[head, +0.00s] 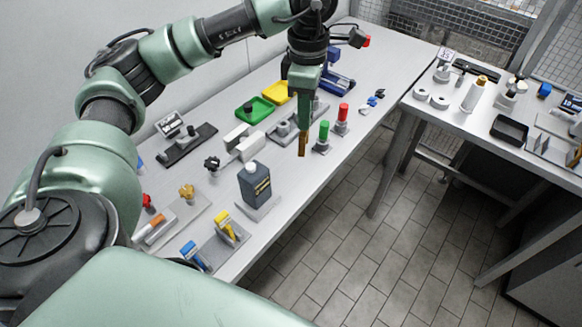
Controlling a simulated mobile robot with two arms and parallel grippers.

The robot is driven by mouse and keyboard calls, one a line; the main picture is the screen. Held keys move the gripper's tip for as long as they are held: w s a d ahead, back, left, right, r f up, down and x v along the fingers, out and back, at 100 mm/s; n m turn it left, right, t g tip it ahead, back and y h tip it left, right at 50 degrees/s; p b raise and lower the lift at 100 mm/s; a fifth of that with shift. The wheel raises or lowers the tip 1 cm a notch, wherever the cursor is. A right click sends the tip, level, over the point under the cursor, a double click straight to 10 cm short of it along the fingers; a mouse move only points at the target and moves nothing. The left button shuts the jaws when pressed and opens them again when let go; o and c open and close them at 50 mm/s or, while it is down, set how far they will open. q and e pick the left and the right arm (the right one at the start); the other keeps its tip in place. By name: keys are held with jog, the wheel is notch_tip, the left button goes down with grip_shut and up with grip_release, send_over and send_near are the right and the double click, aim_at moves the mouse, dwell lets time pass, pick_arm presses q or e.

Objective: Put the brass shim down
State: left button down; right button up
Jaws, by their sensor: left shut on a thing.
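The brass shim (302,145) is a thin, narrow brown-gold strip. It hangs upright below the fingertips of my left gripper (303,122), which is shut on it. My left arm comes in from the left and reaches over the long white table (392,62). In the picture the shim's lower end overlaps the table top near its front edge, to the left of a green-topped cylinder. I cannot tell its exact height over the table. My right gripper does not show.
Green (255,110) and yellow (275,92) trays lie behind the gripper. Near it stand a green-topped cylinder (323,131) and a red-topped one (343,112). A dark bottle (254,184) stands at the front. A second table (462,118) stands at right, across open tiled floor (390,225).

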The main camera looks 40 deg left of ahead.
pick_arm(q)
jog(key=w+a+r+n, duration=0.3)
jog(key=a+r+n, duration=0.2)
jog(key=n, duration=0.7)
notch_tip(320, 180, down, 20)
jog(key=p, duration=0.2)
jog(key=shift+n, duration=0.3)
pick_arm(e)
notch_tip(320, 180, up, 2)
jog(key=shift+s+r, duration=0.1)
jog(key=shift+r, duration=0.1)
pick_arm(q)
jog(key=shift+r, duration=0.1)
jog(key=c, duration=1.4)
grip_release()
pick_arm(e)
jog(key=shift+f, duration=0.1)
